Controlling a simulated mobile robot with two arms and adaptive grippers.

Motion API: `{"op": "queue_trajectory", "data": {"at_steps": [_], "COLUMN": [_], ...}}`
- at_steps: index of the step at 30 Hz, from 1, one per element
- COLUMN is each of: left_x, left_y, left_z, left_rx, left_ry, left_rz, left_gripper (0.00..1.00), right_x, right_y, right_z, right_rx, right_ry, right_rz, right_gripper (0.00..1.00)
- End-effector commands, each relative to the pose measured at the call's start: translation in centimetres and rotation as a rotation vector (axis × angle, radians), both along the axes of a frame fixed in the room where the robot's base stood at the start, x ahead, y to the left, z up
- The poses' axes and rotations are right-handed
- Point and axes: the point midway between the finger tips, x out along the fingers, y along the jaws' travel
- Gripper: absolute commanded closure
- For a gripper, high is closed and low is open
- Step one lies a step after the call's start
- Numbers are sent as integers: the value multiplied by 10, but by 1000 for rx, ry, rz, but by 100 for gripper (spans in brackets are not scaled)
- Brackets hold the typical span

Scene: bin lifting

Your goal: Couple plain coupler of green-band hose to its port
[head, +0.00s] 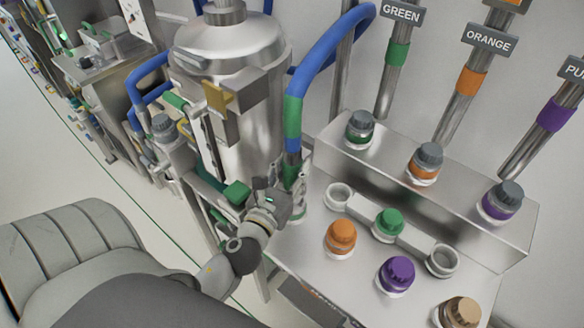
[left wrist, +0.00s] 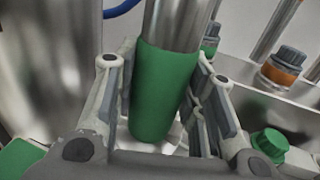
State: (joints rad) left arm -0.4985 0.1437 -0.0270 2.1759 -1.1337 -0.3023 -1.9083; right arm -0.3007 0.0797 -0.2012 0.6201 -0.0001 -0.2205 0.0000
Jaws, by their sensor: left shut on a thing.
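The blue hose (head: 325,48) with a green band (head: 292,115) hangs down to my left gripper (head: 291,185). My left gripper is shut on its coupler, a green sleeve below a metal part. In the left wrist view the green sleeve (left wrist: 165,95) stands roughly upright between the fingers of the left gripper (left wrist: 163,100). A pale round part lies behind the sleeve's lower end; whether they touch is unclear. A green-ringed port (head: 360,128) with a grey cap sits on the raised ledge by the pipe signed GREEN (head: 401,12). My right gripper is not in view.
The ledge (head: 390,155) also bears orange-ringed (head: 427,160) and purple-ringed (head: 501,200) capped ports. In front are a green cap (head: 388,222), two empty ring holders, and orange (head: 341,236), purple (head: 396,272) and tan (head: 461,311) caps. A steel tank (head: 232,90) stands close left.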

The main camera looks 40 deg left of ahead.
Motion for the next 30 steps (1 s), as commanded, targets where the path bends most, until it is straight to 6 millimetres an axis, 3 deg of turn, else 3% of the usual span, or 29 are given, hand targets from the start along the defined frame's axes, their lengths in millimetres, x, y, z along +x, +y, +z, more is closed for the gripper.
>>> {"op": "queue_trajectory", "data": {"at_steps": [17, 30], "left_x": [0, 0], "left_y": [0, 0], "left_z": [-9, -29], "left_rx": [0, 1], "left_ry": [-2, -3], "left_rz": [0, 0], "left_gripper": [95, 95], "right_x": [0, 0], "right_y": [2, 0], "right_z": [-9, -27], "right_rx": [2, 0], "right_ry": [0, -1], "right_rz": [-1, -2], "right_gripper": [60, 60]}}
